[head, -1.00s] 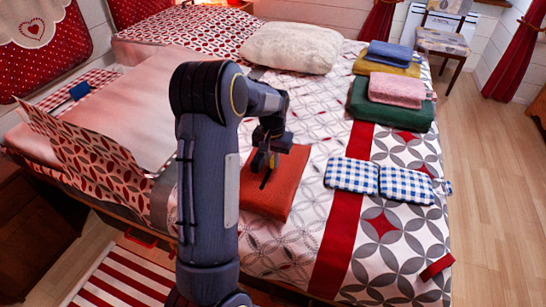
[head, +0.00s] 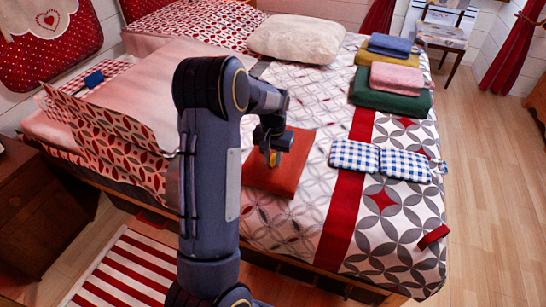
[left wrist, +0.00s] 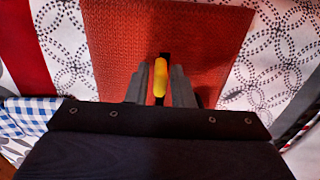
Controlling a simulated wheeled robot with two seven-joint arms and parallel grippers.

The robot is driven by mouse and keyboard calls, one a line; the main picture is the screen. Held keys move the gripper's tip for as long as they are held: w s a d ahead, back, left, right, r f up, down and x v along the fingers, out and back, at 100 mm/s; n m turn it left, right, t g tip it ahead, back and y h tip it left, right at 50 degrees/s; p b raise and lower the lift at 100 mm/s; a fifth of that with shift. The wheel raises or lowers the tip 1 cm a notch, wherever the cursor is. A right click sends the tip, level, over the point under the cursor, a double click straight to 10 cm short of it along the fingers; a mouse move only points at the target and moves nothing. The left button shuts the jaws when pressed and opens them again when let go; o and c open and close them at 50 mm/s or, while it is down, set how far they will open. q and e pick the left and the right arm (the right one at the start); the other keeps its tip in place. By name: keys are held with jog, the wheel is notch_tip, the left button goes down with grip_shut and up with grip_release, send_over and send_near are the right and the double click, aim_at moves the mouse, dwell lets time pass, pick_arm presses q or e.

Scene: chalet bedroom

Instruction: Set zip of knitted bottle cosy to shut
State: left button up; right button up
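The orange-red knitted bottle cosy (head: 284,178) lies flat on the bed; it also fills the upper middle of the left wrist view (left wrist: 115,35). Its yellow zip pull (left wrist: 160,78) stands up from the cosy, with a short dark slit just above it in that view. My left gripper (head: 270,155) points down over the cosy. In the left wrist view its two grey fingers (left wrist: 161,85) stand close on either side of the pull and appear shut on it. Much of the zip line is hidden by the gripper. My right gripper is out of view.
Folded cloths, green (head: 375,97) lowest, and a cream pillow (head: 298,40) lie farther back. A patterned upright panel (head: 110,140) stands at left. A wooden cabinet (head: 40,210) stands beside the bed.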

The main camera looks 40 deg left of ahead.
aim_at(273, 156)
pick_arm(q)
notch_tip(273, 156, up, 8)
jog(key=shift+f+p, duration=0.1)
jog(key=shift+p, duration=0.55)
